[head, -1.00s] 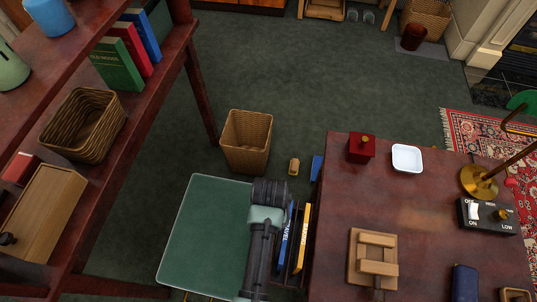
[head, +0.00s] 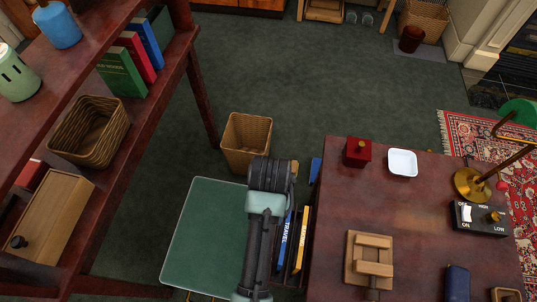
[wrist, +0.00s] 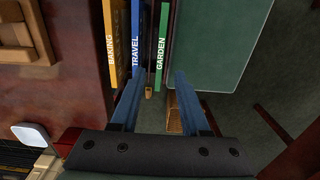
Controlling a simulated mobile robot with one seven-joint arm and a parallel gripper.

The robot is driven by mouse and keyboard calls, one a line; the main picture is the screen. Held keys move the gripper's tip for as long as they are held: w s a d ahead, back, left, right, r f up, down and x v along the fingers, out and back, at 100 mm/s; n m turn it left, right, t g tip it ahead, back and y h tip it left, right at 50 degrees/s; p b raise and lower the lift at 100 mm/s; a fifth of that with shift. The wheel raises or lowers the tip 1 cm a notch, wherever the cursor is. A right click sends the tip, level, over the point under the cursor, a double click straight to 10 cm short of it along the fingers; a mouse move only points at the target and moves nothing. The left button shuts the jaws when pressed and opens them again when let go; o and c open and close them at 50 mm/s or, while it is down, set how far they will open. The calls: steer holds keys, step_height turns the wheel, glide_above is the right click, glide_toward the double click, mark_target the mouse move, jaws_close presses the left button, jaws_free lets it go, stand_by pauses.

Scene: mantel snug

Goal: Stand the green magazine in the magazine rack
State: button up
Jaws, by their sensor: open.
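The green magazine (wrist: 162,48), marked GARDEN, stands on edge with its spine up in the wrist view. It is beside the blue TRAVEL magazine (wrist: 136,40) and appears to be in a slot of the dark wooden magazine rack (wrist: 122,30). My gripper (wrist: 158,79) is open, with one finger to each side of the green spine's near end and a gap on both sides. In the head view the rack (head: 284,280) shows beside the desk, and my arm hides the green magazine.
A yellow BAKING magazine (wrist: 109,40) also stands in the rack. A green-topped table (head: 198,240) is left of it and the desk (head: 335,215) right. A wicker basket (head: 246,140) stands on the floor beyond. A small tan object (wrist: 149,92) lies on the floor.

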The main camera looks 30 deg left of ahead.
steer(key=shift+r, duration=0.8)
steer(key=w+r+t+y, duration=0.2)
steer(key=w+r+t, duration=0.5)
steer(key=w+r, duration=0.75)
steer(key=w+d+r+m+t, duration=0.1)
steer(key=w+r+t, duration=0.2)
steer(key=r, duration=0.5)
steer(key=w+d+r+t, duration=0.2)
steer(key=r+t, duration=0.1)
steer(key=r, duration=0.5)
steer(key=s+d+r+t, duration=0.1)
steer(key=d+r+t, duration=0.15)
steer(key=r, duration=0.55)
steer(key=s+d+r+m+t, duration=0.1)
steer(key=r+t, duration=0.2)
steer(key=r, duration=0.5)
steer(key=s+d+r+t, duration=0.1)
steer(key=s+r+t, duration=0.15)
steer(key=r, duration=0.45)
steer(key=s+d+r+t+h, duration=0.1)
steer(key=s+r+t, duration=0.2)
steer(key=r, duration=0.3)
steer(key=s+d+r+m+t+h, duration=0.1)
steer(key=s+d+r+t, duration=0.1)
steer(key=s+r, duration=0.4)
steer(key=shift+s+d+r+t, duration=0.25)
steer(key=shift+s+r+t, duration=0.05)
steer(key=shift+r+t, duration=0.45)
